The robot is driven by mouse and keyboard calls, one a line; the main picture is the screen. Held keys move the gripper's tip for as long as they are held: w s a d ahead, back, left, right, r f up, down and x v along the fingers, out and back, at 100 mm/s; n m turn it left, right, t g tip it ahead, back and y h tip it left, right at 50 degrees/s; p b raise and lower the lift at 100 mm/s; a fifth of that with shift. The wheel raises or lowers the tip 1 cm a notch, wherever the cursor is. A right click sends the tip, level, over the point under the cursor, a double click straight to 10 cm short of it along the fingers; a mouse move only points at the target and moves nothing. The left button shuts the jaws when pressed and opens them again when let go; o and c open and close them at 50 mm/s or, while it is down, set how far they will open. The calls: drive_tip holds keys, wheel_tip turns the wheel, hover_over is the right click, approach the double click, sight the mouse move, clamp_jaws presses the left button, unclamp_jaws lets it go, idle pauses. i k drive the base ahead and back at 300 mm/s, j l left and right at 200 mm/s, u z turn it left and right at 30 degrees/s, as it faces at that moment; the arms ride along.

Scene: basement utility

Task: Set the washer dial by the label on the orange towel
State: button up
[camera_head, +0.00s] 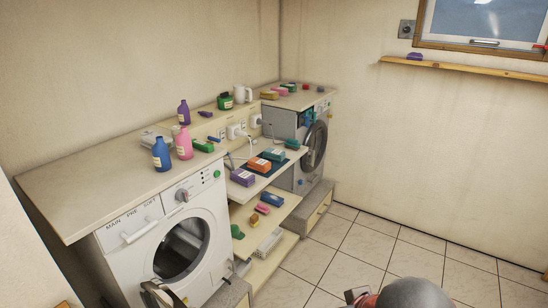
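The near washer (161,253) is white, stands at the left and has a round door. The folded orange towel (259,163) lies on a dark green mat on a shelf between the two machines. A pale label shows on it, but its writing is too small to read. A small part that seems to be my gripper (357,294) shows at the bottom edge, beside a grey rounded part of my arm. It is well apart from dial and towel, and its fingers cannot be made out.
Blue (161,155) and pink (184,146) bottles stand on the counter (90,185). A grey-fronted second machine (314,145) stands behind. The tiled floor (390,250) at right is clear.

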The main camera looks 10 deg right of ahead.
sight(182, 195)
drive_tip(key=i, duration=1)
drive_tip(key=k+j+u, duration=0.1)
drive_tip(key=u, duration=0.8)
